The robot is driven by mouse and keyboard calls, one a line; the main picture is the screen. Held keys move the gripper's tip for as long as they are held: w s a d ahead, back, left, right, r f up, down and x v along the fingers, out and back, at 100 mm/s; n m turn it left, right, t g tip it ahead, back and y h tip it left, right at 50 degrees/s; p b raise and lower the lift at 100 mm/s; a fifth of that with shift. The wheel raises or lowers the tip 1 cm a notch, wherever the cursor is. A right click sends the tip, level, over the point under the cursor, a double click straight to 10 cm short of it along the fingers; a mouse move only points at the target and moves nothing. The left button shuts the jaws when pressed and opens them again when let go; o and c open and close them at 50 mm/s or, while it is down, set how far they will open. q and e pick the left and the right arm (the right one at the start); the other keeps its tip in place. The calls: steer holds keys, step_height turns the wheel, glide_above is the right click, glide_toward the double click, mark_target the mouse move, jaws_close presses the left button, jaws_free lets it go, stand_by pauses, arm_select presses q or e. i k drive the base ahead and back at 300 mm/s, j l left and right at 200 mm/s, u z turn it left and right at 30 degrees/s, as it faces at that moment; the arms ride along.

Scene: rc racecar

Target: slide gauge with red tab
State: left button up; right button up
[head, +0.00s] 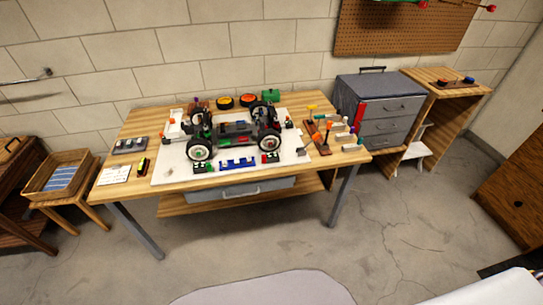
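No gauge with a red tab can be told for certain at this size. An RC car (235,132) with large black tyres and white hubs stands on a white mat (178,176) on the wooden table. Small red parts show in and around the car. A small dark piece with red and green spots (270,157) lies by its front right wheel. A blue piece (237,163) lies in front of the car. Neither of my grippers is in view.
A tool rack (325,149) stands at the table's right, beside white blocks. A grey tray (130,145), white card (114,174) and yellow-black item (142,165) lie left. A grey drawer cabinet (382,108) stands right; a wooden crate (60,174) left. Open floor lies in front.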

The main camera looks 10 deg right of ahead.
mark_target(270, 158)
steer(key=i+j+z, duration=0.2)
steer(key=j, duration=0.65)
steer(key=i+j+z, duration=0.15)
steer(key=j, duration=0.75)
steer(key=i+j+z, duration=0.2)
steer(key=j, duration=0.7)
steer(key=j+z, duration=0.2)
steer(key=j, duration=0.7)
